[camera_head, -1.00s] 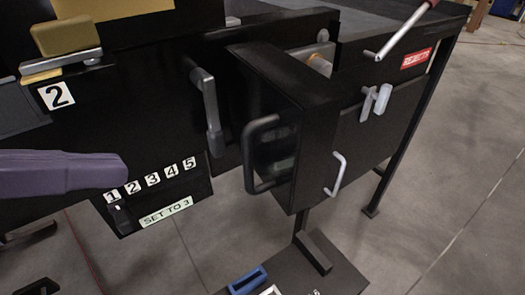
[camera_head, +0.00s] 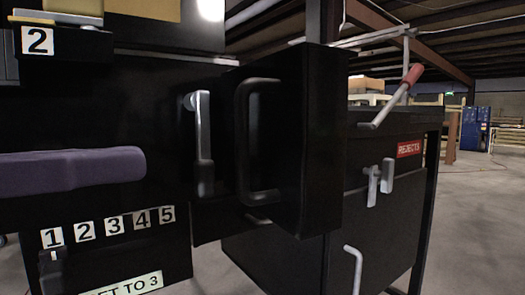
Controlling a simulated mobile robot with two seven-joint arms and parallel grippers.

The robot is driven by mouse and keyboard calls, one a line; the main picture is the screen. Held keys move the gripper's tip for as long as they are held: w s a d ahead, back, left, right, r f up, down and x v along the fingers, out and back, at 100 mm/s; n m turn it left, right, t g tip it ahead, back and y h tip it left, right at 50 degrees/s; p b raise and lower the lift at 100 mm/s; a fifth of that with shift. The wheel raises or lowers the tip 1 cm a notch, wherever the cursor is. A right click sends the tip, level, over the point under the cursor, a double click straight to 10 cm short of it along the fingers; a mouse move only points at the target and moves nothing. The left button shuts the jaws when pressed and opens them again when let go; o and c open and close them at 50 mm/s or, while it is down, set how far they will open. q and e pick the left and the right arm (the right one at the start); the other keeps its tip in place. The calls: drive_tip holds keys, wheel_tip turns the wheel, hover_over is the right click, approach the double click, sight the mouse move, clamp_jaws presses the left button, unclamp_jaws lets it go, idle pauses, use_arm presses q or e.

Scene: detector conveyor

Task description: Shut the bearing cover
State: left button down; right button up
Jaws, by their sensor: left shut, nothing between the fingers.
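The bearing cover appears to be the black panel (camera_head: 320,140) with a dark bar handle (camera_head: 244,140). It stands out from the dark machine front towards me, so it is open. My right gripper is not in view.
A grey lever (camera_head: 203,140) sits on the machine front left of the cover. The rejects cabinet (camera_head: 395,215), with a white latch (camera_head: 380,183) and red-handled lever (camera_head: 395,95), stands right. Open floor (camera_head: 485,220) lies beyond.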

sight(294, 149)
use_arm(q)
drive_tip(key=p+x, duration=0.2)
drive_tip(key=x, duration=0.8)
drive_tip(key=shift+w+d, duration=0.15)
drive_tip(key=shift+d, duration=0.05)
drive_tip(key=shift+d, duration=0.15)
